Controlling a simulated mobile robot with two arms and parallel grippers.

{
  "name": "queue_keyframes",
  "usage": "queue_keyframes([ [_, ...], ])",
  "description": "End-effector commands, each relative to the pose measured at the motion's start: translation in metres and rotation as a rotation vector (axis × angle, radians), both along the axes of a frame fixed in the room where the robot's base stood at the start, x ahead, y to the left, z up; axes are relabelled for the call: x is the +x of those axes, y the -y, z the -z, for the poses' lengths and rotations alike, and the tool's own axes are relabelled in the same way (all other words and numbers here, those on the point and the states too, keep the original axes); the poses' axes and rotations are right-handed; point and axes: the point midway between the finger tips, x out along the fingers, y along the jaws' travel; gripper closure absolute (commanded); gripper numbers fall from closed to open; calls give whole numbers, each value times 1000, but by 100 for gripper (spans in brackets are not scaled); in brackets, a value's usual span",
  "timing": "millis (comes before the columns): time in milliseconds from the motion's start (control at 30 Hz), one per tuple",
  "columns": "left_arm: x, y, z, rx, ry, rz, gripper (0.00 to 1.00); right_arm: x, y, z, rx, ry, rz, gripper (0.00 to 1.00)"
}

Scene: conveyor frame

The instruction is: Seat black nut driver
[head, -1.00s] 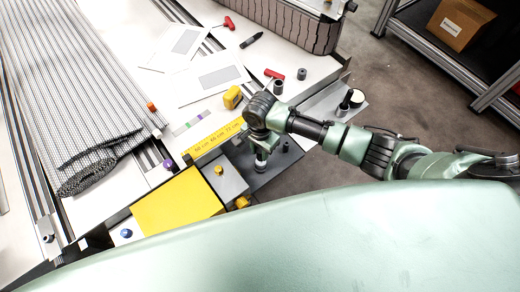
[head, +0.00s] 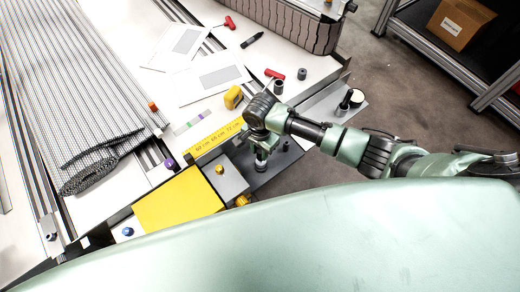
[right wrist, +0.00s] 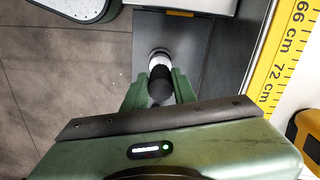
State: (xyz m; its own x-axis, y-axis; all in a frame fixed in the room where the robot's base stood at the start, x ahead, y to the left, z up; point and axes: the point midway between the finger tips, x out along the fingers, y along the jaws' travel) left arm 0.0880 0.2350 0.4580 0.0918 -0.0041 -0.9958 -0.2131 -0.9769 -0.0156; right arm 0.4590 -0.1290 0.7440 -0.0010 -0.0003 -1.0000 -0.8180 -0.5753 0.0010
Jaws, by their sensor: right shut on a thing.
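In the right wrist view my right gripper (right wrist: 162,84) is shut on the black nut driver (right wrist: 160,96), a dark ribbed cylinder between the two green fingers. A pale ring and a dark round end show just beyond it. In the head view my right gripper (head: 261,147) points down over a dark grey tray (head: 278,172) at the bench corner, with a short grey-and-dark piece below its fingers. I cannot tell whether the driver's lower end touches the tray or sits in a holder. My left gripper is not in view.
A yellow ruler strip (head: 212,138) and a grey block (head: 227,181) with a yellow knob border the tray. A yellow tape measure (head: 233,97), a red-handled tool (head: 274,74) and small dark cylinders (head: 279,87) lie behind. A yellow panel (head: 178,203) is at left.

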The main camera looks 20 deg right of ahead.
Motion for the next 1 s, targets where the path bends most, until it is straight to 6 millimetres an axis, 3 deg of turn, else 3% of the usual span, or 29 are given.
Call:
queue_keyframes([
  [967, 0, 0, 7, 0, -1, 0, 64, 0, 0, 26, 0, 0, 0, 100],
  [1000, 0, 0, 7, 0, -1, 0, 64, 0, 0, 26, 0, 0, 0, 62],
])
